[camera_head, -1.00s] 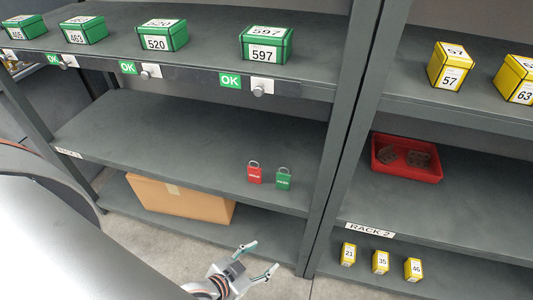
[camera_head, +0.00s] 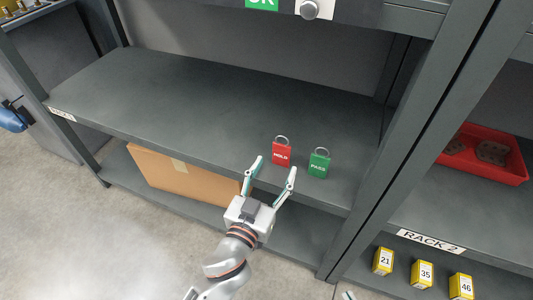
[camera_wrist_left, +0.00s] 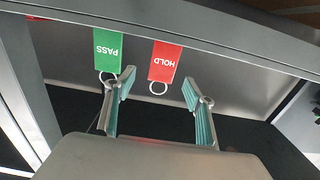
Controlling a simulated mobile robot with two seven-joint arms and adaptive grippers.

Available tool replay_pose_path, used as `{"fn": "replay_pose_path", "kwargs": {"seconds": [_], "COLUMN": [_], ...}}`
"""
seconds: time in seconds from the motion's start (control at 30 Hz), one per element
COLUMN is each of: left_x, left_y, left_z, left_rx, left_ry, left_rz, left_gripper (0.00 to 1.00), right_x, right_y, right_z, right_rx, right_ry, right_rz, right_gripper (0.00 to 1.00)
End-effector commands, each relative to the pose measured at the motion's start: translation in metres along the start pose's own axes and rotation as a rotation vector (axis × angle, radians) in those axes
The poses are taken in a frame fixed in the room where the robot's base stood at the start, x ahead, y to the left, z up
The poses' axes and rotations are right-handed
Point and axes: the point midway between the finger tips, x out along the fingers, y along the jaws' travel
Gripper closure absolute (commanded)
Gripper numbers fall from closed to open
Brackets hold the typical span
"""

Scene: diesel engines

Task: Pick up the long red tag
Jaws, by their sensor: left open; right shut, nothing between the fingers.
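The red tag (camera_head: 281,153) reads HOLD and has a metal ring at its top. It stands near the front edge of the middle shelf (camera_head: 200,110), left of a green PASS tag (camera_head: 319,164). My left gripper (camera_head: 275,166) is open and empty just in front of the red tag, its fingertips to either side of it in the picture. In the left wrist view the red tag (camera_wrist_left: 164,62) hangs inverted between the open fingers (camera_wrist_left: 158,82), with its ring toward the palm; contact is not visible. Only a tip of my right gripper (camera_head: 347,296) shows at the bottom edge.
The upright post (camera_head: 405,150) of the rack stands right of the tags. A cardboard box (camera_head: 175,172) sits on the shelf below. A red bin (camera_head: 490,155) and yellow boxes (camera_head: 421,274) are on the right rack. The middle shelf's left part is bare.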

Motion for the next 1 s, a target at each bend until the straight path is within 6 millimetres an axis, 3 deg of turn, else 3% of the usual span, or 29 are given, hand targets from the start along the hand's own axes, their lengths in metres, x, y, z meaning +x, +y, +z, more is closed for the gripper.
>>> {"fn": "replay_pose_path", "kwargs": {"seconds": [0.6,0.97,1.0], "left_x": [0.064,0.071,0.071], "left_y": [-0.007,-0.007,-0.007], "left_z": [-0.003,-0.004,-0.004], "left_rx": [0.003,0.002,0.002], "left_ry": [0.000,0.000,0.000], "left_rz": [-0.001,-0.001,-0.001], "left_gripper": [0.46,0.46,0.54], "right_x": [0.001,0.002,0.002], "right_y": [-0.004,-0.004,-0.004], "right_z": [0.001,-0.014,-0.014], "right_rx": [0.012,0.019,0.019], "right_ry": [0.003,0.032,0.032], "right_rz": [-0.008,-0.007,-0.007], "right_gripper": [1.00,1.00,1.00]}}
